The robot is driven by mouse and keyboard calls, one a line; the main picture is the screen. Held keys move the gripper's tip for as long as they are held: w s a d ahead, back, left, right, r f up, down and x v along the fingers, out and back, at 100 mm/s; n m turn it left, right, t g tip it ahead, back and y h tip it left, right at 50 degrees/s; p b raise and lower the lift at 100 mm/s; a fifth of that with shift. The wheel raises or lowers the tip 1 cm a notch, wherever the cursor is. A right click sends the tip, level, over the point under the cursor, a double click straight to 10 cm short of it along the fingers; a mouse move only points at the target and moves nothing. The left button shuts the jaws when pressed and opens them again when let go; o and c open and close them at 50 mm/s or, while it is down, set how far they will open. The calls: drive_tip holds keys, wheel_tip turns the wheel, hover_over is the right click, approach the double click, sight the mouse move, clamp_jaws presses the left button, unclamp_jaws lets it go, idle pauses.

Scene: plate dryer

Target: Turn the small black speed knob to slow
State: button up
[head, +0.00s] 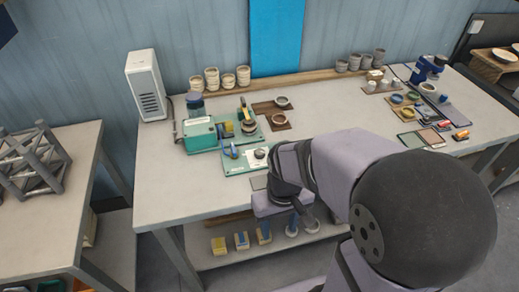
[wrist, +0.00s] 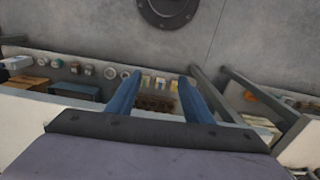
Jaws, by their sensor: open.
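A teal-and-white device (head: 198,134) stands on the workbench, left of the middle in the head view. A low pale-green panel (head: 238,164) lies in front of it, with a blue-and-yellow handle (head: 233,150) on it. A small dark round part (head: 260,153) on a pale base at the panel's right may be the black speed knob; its setting and markings are too small to read. My gripper (head: 279,226) is at the bench's front edge, below and to the right of the panel. Its blue fingers are apart and empty in the wrist view (wrist: 160,85). No knob shows there.
A white vented box (head: 146,85) stands at the back left of the bench. Cups (head: 227,80) line the back. A brown tray with a bowl (head: 281,103) sits behind my arm. Yellow blocks (head: 218,246) are on the lower shelf. The bench's front-left top is clear.

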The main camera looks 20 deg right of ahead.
drive_tip(key=w+d+r+n+p, duration=0.1)
drive_tip(key=w+r+n, duration=0.1)
drive_tip(key=w, duration=0.7)
drive_tip(key=w+r+n+p, duration=0.1)
drive_tip(key=w+r+n, duration=0.1)
drive_tip(key=w, duration=0.8)
drive_tip(key=n+p, duration=0.2)
drive_tip(key=n, duration=0.2)
approach(259, 151)
drive_tip(key=shift+s+a+f, duration=0.1)
drive_tip(key=shift+s+f, duration=0.5)
drive_tip(key=shift+s, duration=0.05)
drive_tip(key=shift+w+f, duration=0.2)
drive_tip(key=shift+w, duration=0.35)
drive_tip(key=shift+f+p, duration=1.45)
drive_tip(key=shift+f, duration=2.2)
drive_tip(key=c, duration=1.1)
